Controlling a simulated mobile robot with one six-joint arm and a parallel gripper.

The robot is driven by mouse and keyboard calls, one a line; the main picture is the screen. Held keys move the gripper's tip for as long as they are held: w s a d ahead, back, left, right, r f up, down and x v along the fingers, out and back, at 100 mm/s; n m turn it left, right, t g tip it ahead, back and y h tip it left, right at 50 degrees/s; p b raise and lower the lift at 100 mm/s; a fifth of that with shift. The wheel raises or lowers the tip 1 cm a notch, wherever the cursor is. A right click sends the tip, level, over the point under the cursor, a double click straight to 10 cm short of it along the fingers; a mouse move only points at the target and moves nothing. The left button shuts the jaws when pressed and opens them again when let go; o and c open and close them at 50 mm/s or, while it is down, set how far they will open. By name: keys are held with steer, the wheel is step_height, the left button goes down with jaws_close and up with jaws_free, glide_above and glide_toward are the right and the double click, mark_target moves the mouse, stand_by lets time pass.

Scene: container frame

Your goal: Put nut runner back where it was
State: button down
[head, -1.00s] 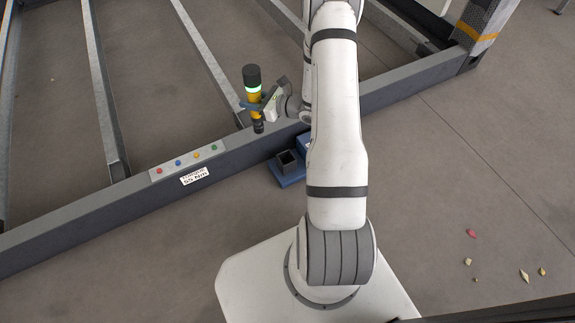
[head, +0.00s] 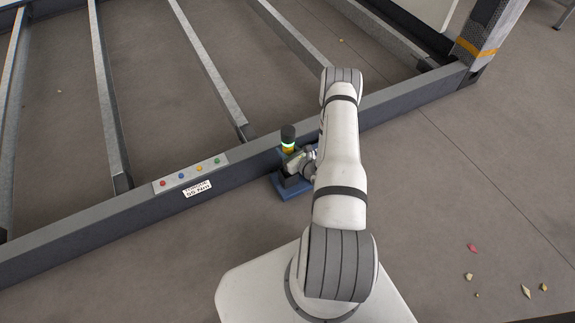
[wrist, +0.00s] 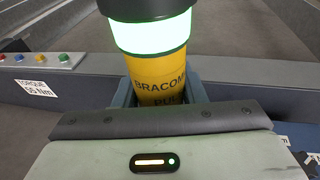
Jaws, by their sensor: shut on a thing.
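The nut runner (head: 288,135) is a yellow tool with a dark top and a glowing green band. It stands about upright at the blue holder (head: 283,190) in front of the dark beam. It also shows close up in the wrist view (wrist: 160,80). My gripper (head: 289,152) is shut around its yellow body. Its lower end is hidden behind my gripper and wrist, so I cannot tell how deep it sits in the holder's dark socket.
The dark beam (head: 100,229) of the container frame runs right behind the holder. A strip with coloured buttons (head: 190,173) and a white torque label (head: 197,189) are to the left. Small leaves (head: 525,291) lie on the floor at right.

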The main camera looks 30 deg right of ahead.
steer(key=shift+f+b, duration=1.15)
steer(key=shift+f, duration=2.05)
steer(key=shift+f, duration=0.2)
steer(key=c, duration=0.9)
jaws_free()
steer(key=shift+r, duration=0.1)
